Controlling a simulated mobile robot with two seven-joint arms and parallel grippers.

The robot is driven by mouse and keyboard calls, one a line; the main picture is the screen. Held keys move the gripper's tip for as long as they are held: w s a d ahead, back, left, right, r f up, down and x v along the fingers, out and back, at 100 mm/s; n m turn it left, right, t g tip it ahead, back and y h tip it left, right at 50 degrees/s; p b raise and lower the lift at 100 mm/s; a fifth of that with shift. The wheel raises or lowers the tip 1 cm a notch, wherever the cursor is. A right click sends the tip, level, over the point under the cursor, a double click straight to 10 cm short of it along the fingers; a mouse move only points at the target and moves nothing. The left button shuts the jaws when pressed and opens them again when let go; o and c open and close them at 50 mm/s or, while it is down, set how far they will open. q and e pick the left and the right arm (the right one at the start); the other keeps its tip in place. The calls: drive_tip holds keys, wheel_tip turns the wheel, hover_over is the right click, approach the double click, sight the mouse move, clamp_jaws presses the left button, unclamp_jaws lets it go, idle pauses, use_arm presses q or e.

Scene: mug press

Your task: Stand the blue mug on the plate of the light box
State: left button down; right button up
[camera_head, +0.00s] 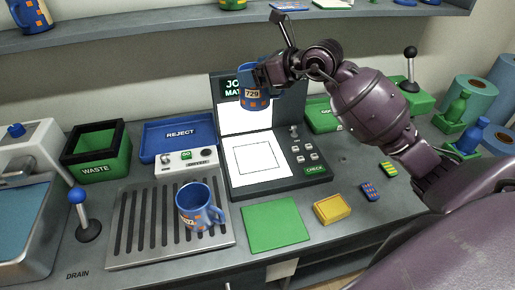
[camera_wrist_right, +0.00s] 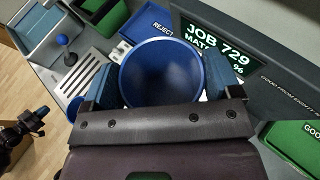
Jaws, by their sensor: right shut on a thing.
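A blue mug with orange squares and a 729 label (camera_head: 254,98) is held by my right gripper (camera_head: 268,72). It looks roughly upright, in the air in front of the light box's screen. In the right wrist view the mug's open mouth (camera_wrist_right: 160,75) sits between the two finger pads of my right gripper (camera_wrist_right: 163,88). The light box (camera_head: 283,183) has a white lit plate (camera_head: 240,182) with a thin square outline; the plate is bare and lies below the mug. A second blue mug with orange marks (camera_head: 187,222) stands on the drain grate (camera_head: 122,236).
Left of the light box are the blue REJECT tray (camera_head: 160,145) and the green WASTE bin (camera_head: 95,172). A green mat (camera_head: 275,225) and a yellow block (camera_head: 334,209) lie in front. A dark jointed part, likely my left arm, shows in the wrist view (camera_wrist_right: 18,135).

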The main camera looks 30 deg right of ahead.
drive_tip(key=shift+f+b, duration=0.6)
drive_tip(key=shift+f, duration=9)
drive_tip(key=shift+f, duration=0.15)
drive_tip(key=o, duration=1.3)
drive_tip(key=v, duration=1.2)
